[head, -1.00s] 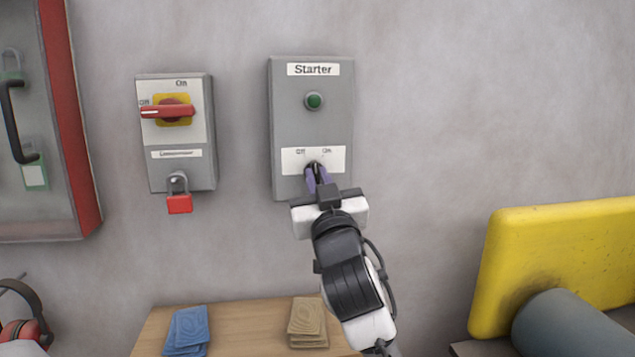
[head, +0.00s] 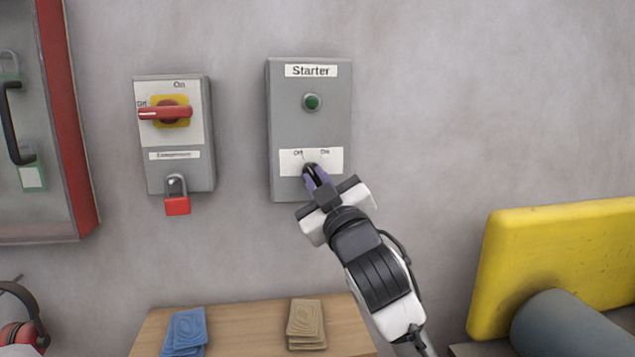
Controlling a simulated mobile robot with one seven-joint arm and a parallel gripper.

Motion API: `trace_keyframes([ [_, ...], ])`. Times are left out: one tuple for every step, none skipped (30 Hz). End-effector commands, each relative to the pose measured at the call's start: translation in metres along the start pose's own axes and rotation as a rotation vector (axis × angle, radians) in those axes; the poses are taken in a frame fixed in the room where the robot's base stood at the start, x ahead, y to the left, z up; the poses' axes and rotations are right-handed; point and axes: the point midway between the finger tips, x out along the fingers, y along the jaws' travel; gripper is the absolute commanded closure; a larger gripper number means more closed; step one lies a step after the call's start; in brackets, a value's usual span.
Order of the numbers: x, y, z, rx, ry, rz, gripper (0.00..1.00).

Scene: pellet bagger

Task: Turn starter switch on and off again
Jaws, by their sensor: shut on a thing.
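The grey starter box (head: 340,115) hangs on the wall, with a "Starter" label (head: 311,71) at its top and a green lamp or button (head: 312,102) below that. The fingers cover most of the knob.
Left of the box is an isolator (head: 175,130) with a red handle at Off and a red padlock (head: 177,205) below. A wooden table (head: 250,322) holds blue (head: 184,332) and tan (head: 306,325) cloths. A yellow panel (head: 560,260) stands at right.

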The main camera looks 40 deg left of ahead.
Motion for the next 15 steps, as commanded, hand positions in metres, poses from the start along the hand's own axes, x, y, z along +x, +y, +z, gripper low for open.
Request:
trace_keyframes([
  [-0.0001, -0.0007, 0.0003, -0.002, -0.001, -0.001, 1.00],
  [-0.0001, -0.0007, 0.0003, -0.002, -0.001, -0.001, 1.00],
  [-0.0001, -0.0007, 0.0003, -0.002, -0.001, -0.001, 1.00],
  [-0.0001, -0.0007, 0.0003, -0.002, -0.001, -0.001, 1.00],
  [-0.0001, -0.0007, 0.0003, -0.002, -0.001, -0.001, 1.00],
  [-0.0001, -0.0007, 0.0003, -0.002, -0.001, -0.001, 1.00],
  [-0.0001, -0.0007, 0.0003, -0.002, -0.001, -0.001, 0.87],
  [-0.0001, -0.0007, 0.0003, -0.001, -0.001, -0.001, 0.83],
  [-0.0001, -0.0007, 0.0002, -0.001, -0.001, -0.001, 0.78],
  [-0.0001, -0.0006, 0.0002, -0.001, -0.001, -0.001, 0.74],
  [-0.0001, -0.0006, 0.0002, -0.001, -0.001, -0.001, 0.70],
  [-0.0001, -0.0005, 0.0002, -0.001, -0.001, -0.001, 0.66],
  [-0.0001, -0.0005, 0.0002, -0.001, -0.001, 0.000, 0.66],
  [0.0000, -0.0004, 0.0002, -0.001, -0.001, 0.000, 0.66],
  [0.0000, -0.0004, 0.0002, -0.001, -0.001, 0.000, 0.66],
])
